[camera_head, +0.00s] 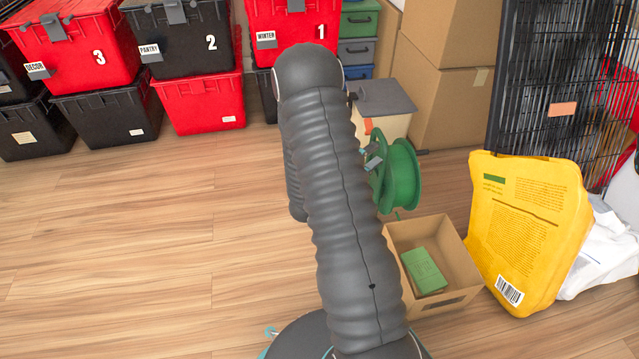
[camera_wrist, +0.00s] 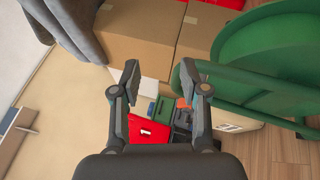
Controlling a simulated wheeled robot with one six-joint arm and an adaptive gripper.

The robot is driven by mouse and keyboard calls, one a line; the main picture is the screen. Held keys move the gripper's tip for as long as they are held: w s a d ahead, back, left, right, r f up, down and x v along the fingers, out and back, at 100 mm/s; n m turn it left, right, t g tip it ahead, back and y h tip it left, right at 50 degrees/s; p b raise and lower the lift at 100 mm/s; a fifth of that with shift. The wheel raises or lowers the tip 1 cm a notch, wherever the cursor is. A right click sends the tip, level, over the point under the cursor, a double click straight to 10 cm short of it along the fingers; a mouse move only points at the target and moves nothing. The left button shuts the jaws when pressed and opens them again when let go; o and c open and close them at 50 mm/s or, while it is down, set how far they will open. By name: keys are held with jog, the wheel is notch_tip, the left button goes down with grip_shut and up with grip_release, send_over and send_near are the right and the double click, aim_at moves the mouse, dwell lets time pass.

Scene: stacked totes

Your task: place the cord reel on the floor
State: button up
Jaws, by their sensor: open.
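The green cord reel (camera_head: 403,175) shows in the head view right of my arm, behind the open cardboard box; my arm hides its left part. It fills the upper right of the wrist view (camera_wrist: 270,55), with a green frame bar running across it. My gripper (camera_wrist: 160,82) is open in the wrist view, with nothing seen between its fingertips. The right finger is close beside the reel's frame; I cannot tell if it touches. In the head view my gripper is mostly hidden behind my arm. Whether the reel rests on the floor (camera_head: 130,240) is unclear.
An open cardboard box (camera_head: 455,262) with a green item stands near the reel, beside a yellow bag (camera_head: 528,230). A black wire crate (camera_head: 555,80) and stacked cartons (camera_head: 445,105) stand behind. Red and black totes (camera_head: 200,100) line the back left. The left floor is clear.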

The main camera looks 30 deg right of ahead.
jog(key=s+a+r+m+g+y, duration=0.65)
jog(key=s+r+g+y, duration=0.2)
jog(key=s+r, duration=0.45)
jog(key=s+a+r+n+t+y, duration=0.1)
jog(key=a+t+y, duration=0.4)
jog(key=a, duration=0.6)
jog(key=s+a+r+n+t+y, duration=0.2)
jog(key=s+a+r+t+y, duration=0.2)
jog(key=a, duration=0.8)
jog(key=t+y, duration=0.2)
jog(key=y, duration=0.1)
jog(key=shift+s+r, duration=0.15)
jog(key=shift+r, duration=0.25)
jog(key=shift+t, duration=0.25)
notch_tip(320, 180, up, 10)
jog(key=p, duration=1)
jog(key=shift+r, duration=0.1)
